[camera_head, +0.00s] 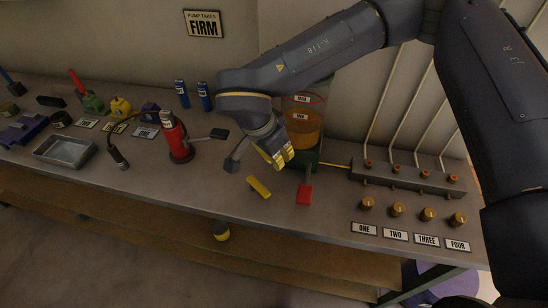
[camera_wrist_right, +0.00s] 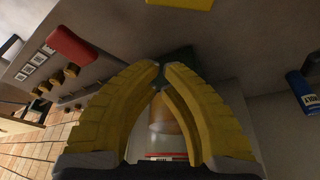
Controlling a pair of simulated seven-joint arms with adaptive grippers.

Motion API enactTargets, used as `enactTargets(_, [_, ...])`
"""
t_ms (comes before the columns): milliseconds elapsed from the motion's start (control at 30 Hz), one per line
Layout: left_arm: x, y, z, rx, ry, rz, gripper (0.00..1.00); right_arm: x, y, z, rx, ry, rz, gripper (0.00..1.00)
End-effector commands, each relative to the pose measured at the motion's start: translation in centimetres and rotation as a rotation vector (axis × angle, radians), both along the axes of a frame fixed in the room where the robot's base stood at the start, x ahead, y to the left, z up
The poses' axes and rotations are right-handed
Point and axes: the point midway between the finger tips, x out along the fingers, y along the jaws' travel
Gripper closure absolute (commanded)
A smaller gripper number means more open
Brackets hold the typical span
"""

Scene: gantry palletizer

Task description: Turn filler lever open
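The filler is a clear tank (camera_head: 303,118) with amber liquid and red-edged labels, at the back of the bench. It also shows between my right fingers in the right wrist view (camera_wrist_right: 165,128). A red block-shaped handle (camera_head: 304,195) lies in front of it, and a yellow bar-shaped handle (camera_head: 259,187) lies to the left; I cannot tell which is the filler lever. My right gripper (camera_head: 281,161), with yellow fingers, hangs just left of the tank, above and behind both handles. Its tips nearly meet, with nothing visibly held. My left gripper is out of view.
Right of the filler are a rail of nozzles (camera_head: 405,179) and several brass knobs with number cards. A red pump-like cylinder (camera_head: 175,138) and a metal tray (camera_head: 64,151) stand to the left. Blue cans (camera_head: 205,97) stand behind. The front bench strip beside the handles is clear.

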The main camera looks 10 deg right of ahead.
Motion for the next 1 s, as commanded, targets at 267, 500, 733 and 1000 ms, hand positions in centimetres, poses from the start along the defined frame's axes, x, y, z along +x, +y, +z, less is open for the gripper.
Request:
enactTargets(267, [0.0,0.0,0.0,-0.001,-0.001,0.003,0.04,0.8,-1.4,-4.9,0.0,0.005,-0.004,1.0])
enactTargets(500, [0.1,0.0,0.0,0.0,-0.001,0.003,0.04,0.7,-1.0,-7.1,0.003,0.001,0.002,1.0])
enactTargets(733, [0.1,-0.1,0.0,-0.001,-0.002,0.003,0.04,-0.5,0.7,-7.1,0.003,0.001,-0.002,1.0])
enactTargets(1000, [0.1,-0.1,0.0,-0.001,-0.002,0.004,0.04,-0.9,1.2,-7.1,0.002,0.001,-0.004,1.0])
